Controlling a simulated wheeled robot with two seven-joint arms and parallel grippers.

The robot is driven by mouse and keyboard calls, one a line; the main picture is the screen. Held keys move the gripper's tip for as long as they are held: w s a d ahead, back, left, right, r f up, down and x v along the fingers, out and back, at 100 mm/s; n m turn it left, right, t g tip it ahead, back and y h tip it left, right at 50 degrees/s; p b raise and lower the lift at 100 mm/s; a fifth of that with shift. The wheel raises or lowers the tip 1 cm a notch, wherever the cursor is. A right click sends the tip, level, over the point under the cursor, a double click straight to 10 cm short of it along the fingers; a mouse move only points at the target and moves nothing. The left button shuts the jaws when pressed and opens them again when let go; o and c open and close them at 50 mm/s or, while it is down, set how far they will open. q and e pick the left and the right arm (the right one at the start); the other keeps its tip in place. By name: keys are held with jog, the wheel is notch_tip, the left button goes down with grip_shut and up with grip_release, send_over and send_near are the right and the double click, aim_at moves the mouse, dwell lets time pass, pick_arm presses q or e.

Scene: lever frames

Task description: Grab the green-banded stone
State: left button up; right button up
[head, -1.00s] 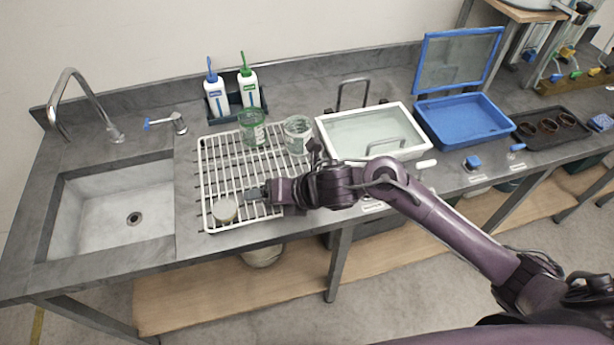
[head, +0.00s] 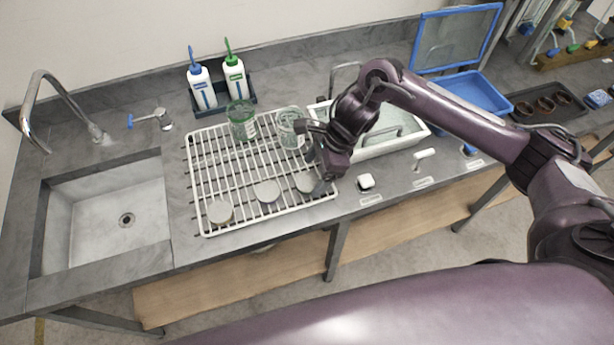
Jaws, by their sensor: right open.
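Three round pale stones lie on the white wire rack (head: 190,160). One is at the left (head: 220,212), one is in the middle (head: 267,191), and one is at the right (head: 306,182). The right one looks faintly greenish, but I cannot make out a clear green band on any of them. My right gripper (head: 314,170) is open over the rack's right end. Its fingers are close to the right stone; I cannot tell if they touch it. My left gripper is not in view.
A green glass jar (head: 242,122) and a clear jar (head: 290,127) stand at the rack's back. A white-rimmed basin (head: 405,143) is right of the rack, partly behind my arm. A sink (head: 108,222) is at the left.

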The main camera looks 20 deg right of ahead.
aim_at(307, 183)
jog(key=shift+x, duration=1.05)
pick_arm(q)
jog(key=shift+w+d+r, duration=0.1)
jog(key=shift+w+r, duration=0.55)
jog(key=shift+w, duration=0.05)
pick_arm(e)
jog(key=shift+a+f, duration=0.15)
jog(key=shift+f, duration=0.05)
jog(key=c, duration=1.1)
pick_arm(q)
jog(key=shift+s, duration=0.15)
pick_arm(e)
jog(key=shift+r, duration=0.1)
